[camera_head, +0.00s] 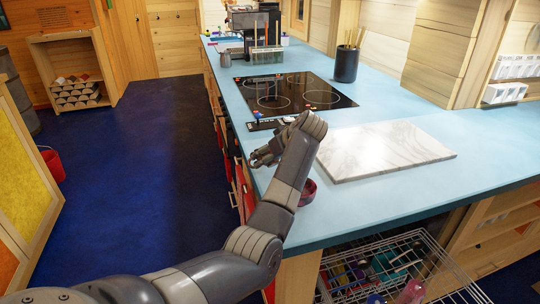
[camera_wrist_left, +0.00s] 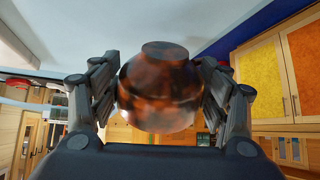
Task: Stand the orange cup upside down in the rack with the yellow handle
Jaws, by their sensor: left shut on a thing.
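My left gripper (camera_head: 266,155) is above the near left edge of the blue counter. In the left wrist view my left gripper (camera_wrist_left: 160,95) is shut on a rounded, mottled orange-brown cup (camera_wrist_left: 160,90), with a finger on each side. A small flat disc, like a foot, shows on the cup. The cup cannot be made out in the head view. An open wire rack (camera_head: 385,245) juts out below the counter at the lower right, holding several coloured items. I cannot make out a yellow handle on it. My right gripper is not in view.
A dark red bowl (camera_head: 307,192) stands on the counter (camera_head: 350,215), partly behind my arm. A white marble board (camera_head: 385,150) lies to its right. A black hob (camera_head: 290,93) and a dark utensil pot (camera_head: 346,64) are farther back. The counter's front strip is mostly clear.

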